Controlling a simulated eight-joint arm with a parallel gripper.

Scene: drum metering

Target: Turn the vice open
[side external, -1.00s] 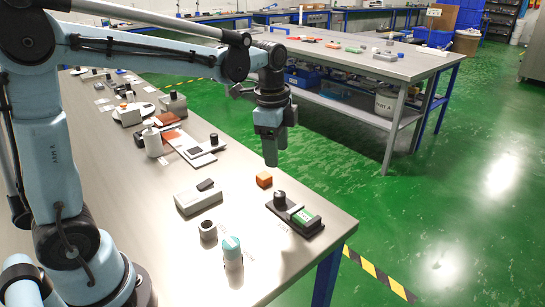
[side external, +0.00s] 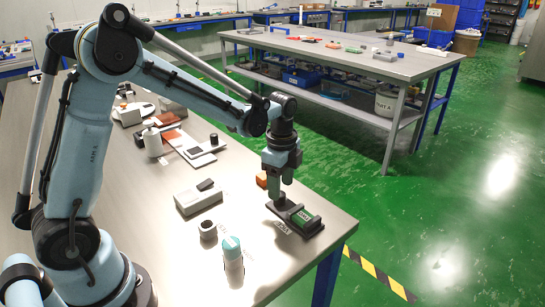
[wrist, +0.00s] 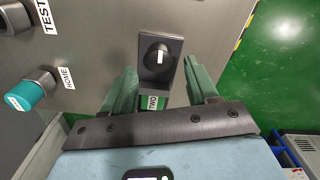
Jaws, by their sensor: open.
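The vice (side external: 307,219) is a dark base with a round black knob at one end and a green block at the other, near the table's right edge. In the wrist view the knob (wrist: 160,57) carries a white mark, and the green block (wrist: 153,101) labelled TWO shows below it. In the wrist view my gripper (wrist: 160,72) is open, one finger to each side of the vice. I cannot tell whether the fingers touch it.
An orange cube (side external: 261,180) sits beside my gripper, partly hidden. A grey block with a dark top (side external: 198,197), a dark round knob (side external: 208,231) and a teal-capped cylinder (side external: 232,252) stand to the left. The table edge is close on the right.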

